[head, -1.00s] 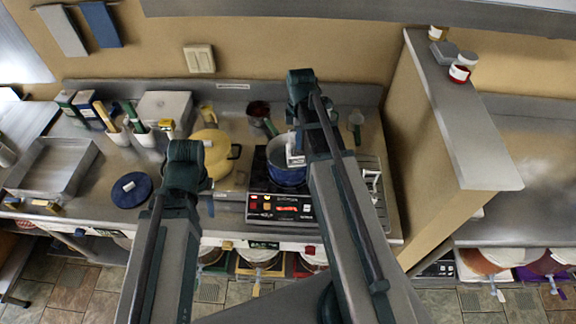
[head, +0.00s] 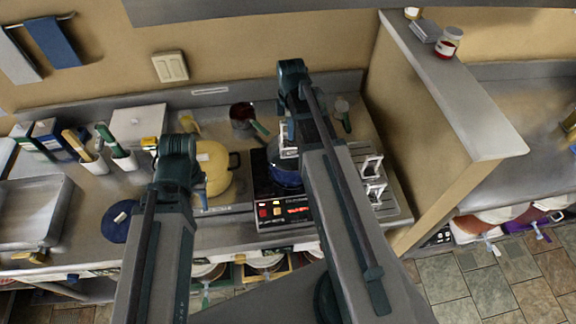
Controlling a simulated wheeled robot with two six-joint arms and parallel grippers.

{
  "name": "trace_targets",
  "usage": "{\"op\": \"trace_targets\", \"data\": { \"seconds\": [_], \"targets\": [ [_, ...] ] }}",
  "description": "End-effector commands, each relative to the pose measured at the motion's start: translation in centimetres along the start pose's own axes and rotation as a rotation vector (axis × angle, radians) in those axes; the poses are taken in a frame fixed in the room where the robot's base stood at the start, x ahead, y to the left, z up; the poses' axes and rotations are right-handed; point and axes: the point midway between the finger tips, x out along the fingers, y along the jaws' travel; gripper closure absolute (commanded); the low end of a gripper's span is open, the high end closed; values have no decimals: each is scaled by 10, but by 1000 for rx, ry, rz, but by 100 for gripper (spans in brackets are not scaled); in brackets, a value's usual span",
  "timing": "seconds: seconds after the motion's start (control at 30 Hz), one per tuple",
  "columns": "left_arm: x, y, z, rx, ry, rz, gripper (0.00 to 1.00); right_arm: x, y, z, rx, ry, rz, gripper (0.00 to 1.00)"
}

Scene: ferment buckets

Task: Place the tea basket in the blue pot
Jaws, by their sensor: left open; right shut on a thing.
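The blue pot (head: 286,178) stands on the black cooktop, partly covered by my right arm. My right gripper (head: 287,140) points down over the pot and is shut on the tea basket, which is mostly hidden by the gripper and arm. A small pale patch shows at the pot's opening; I cannot tell whether it is basket or gripper, or how deep the basket sits. My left gripper (head: 201,191) is open and empty, left of the cooktop and in front of the yellow pot (head: 214,165).
The cooktop (head: 287,213) has a lit front panel. A metal rack (head: 387,198) lies right of it, before a partition wall (head: 428,135). A dark red saucepan (head: 243,113) stands behind. At left are a blue round pad (head: 118,228) and a metal tray (head: 32,238).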

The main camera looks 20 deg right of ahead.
Motion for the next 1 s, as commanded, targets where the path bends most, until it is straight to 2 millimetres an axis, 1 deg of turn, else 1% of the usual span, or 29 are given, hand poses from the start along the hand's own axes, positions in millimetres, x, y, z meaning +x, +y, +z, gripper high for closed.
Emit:
{"op": "trace_targets", "data": {
  "seconds": [0.17, 0.27, 0.6, 0.7, 0.87, 1.0],
  "targets": [
    [4, 0, 0, 1, 0, 0, 57, 4, 0, 0, 0, 0, 0, 100],
    [12, 1, 0, 1, 0, 0, 57, 12, 0, 0, 0, 0, 0, 100],
    [61, 6, -4, 0, 2, 0, 57, 61, 0, 0, 0, 0, 0, 100],
    [65, 6, -4, -1, 3, 0, 57, 66, 0, 0, 0, 0, 0, 100],
    [64, 6, -4, -1, 3, 0, 57, 64, 0, 0, 0, 0, 0, 100],
    [75, 7, -5, -2, 3, 0, 57, 75, 0, 0, 0, 0, 0, 100]
  ]
}}
